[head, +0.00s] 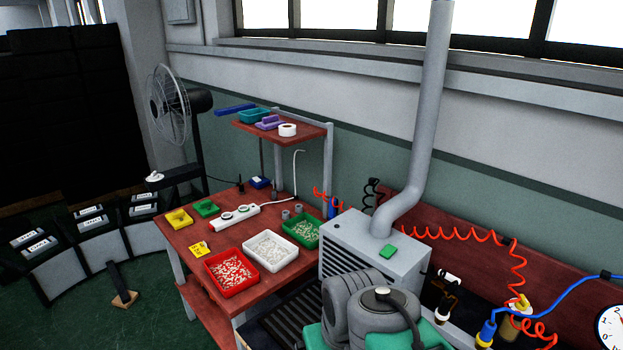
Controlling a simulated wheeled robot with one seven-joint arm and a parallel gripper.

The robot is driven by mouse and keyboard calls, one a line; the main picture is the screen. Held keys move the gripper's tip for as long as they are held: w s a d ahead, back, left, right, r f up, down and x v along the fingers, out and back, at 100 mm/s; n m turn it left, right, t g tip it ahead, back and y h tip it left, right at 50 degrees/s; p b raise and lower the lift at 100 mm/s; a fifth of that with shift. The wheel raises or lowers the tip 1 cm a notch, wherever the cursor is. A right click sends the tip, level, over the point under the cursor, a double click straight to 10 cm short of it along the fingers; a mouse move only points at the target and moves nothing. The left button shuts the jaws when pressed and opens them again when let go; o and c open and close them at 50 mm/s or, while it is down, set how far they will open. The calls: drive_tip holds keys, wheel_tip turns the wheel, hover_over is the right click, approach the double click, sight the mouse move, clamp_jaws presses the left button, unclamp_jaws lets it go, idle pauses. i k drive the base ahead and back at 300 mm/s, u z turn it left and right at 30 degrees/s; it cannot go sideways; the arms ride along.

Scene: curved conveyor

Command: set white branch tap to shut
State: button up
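A small tap with a white handle (449,279) shows at the lower right, in front of the red-brown back panel. Dark pipework and a white collar (441,316) sit below it. It is too small to tell how its handle is turned. To its right a tap with a yellow handle (522,301) sits by an orange coiled hose (510,250). My grey and teal arm links fill the bottom middle, left of the white-handled tap. My gripper is not in view.
A grey vented box (345,248) with a pipe rising from it stands left of the taps. A blue hose (545,295) and a gauge (612,328) are at the right. A red-brown table (210,235) with several trays, a fan (170,105) and the curved conveyor (105,240) are left.

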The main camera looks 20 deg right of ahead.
sight(450, 278)
drive_tip(key=u, duration=0.5)
drive_tip(key=k, duration=0.65)
drive_tip(key=u, duration=0.55)
drive_tip(key=i, duration=0.65)
drive_tip(key=z, duration=0.85)
drive_tip(key=i, duration=0.5)
drive_tip(key=z, duration=0.55)
